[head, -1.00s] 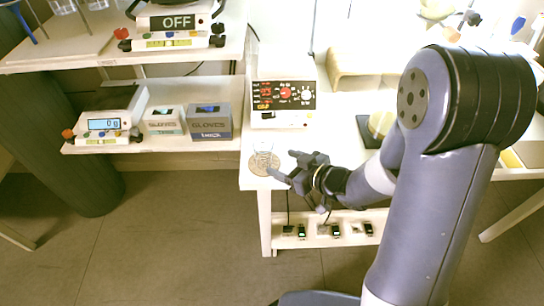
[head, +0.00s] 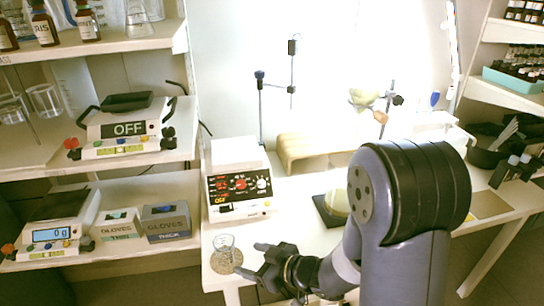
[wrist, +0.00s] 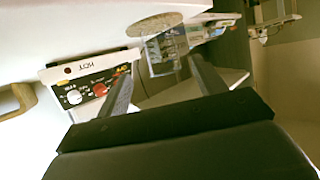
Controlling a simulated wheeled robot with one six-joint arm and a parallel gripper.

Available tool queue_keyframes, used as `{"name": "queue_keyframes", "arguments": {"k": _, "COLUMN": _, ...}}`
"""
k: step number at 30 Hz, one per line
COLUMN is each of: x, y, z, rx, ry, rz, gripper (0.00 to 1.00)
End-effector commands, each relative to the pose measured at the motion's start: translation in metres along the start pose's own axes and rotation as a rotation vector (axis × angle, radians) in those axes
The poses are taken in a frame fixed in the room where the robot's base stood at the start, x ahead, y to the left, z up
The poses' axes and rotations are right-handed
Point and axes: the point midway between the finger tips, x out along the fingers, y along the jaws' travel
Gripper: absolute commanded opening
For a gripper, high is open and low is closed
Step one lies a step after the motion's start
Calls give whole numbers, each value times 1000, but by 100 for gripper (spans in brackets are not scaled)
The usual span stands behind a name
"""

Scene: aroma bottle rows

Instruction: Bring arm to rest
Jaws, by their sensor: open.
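My gripper (head: 251,258) is at the front left of the white table, low over it, with its two dark fingers apart. A small clear glass beaker (head: 226,242) stands upright on a round cork mat (head: 222,266) just left of the fingertips. In the wrist view, my gripper (wrist: 162,78) shows its two fingers spread with nothing held between them. The beaker (wrist: 165,52) and the cork mat (wrist: 160,22) appear beyond the fingertips. My arm is bent, coming in from the right.
A hotplate-like box with a red and black panel (head: 240,187) stands behind the beaker. A wooden stand (head: 305,153) and a dark pad holding a round flask are farther back. Shelves at left hold balances and glove boxes (head: 167,222). Shelves at right hold bottles.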

Motion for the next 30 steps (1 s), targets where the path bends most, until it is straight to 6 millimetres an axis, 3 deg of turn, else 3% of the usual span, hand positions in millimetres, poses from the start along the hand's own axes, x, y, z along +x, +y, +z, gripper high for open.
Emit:
{"name": "queue_keyframes", "arguments": {"k": 15, "x": 101, "y": -1, "z": 6, "rx": 1, "ry": -1, "rz": -2, "gripper": 66}}
{"name": "queue_keyframes", "arguments": {"k": 21, "x": 86, "y": 0, "z": -24, "rx": -2, "ry": 1, "rz": 0, "gripper": 66}}
{"name": "queue_keyframes", "arguments": {"k": 30, "x": 82, "y": 0, "z": -34, "rx": 1, "ry": -1, "rz": 0, "gripper": 66}}
